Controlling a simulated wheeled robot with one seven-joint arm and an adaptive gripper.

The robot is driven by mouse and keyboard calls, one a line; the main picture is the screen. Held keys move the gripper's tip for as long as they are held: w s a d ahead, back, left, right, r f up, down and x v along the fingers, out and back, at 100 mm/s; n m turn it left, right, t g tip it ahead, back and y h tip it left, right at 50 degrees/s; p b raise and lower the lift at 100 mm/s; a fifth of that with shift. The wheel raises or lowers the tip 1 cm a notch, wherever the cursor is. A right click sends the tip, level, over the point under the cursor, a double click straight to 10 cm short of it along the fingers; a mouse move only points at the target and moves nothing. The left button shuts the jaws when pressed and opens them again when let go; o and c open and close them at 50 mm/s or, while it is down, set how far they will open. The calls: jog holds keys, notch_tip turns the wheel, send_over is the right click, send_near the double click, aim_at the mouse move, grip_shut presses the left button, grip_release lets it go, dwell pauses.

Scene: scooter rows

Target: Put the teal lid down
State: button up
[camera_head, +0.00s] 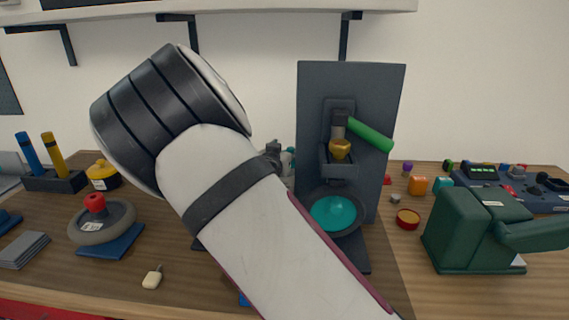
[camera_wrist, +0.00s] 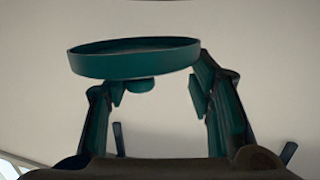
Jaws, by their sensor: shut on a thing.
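The teal lid (camera_wrist: 135,58) shows in the wrist view as a shallow round disc with a raised rim, a small knob (camera_wrist: 139,85) beneath it. My gripper (camera_wrist: 158,95) has a finger on each side below the lid and is shut on it; the exact contact is hard to see. The pale wall fills the background. In the head view my arm hides most of the gripper (camera_head: 280,153), just left of the dark upright panel; the lid cannot be made out clearly there.
A green machine (camera_head: 470,228) is right, a grey wheel (camera_head: 103,225) left. A shelf (camera_head: 230,8) overhangs.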

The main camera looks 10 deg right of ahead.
jog(key=shift+f, duration=1.85)
jog(key=shift+f, duration=0.1)
jog(key=o, duration=1)
jog(key=shift+c, duration=0.2)
jog(key=shift+f, duration=0.2)
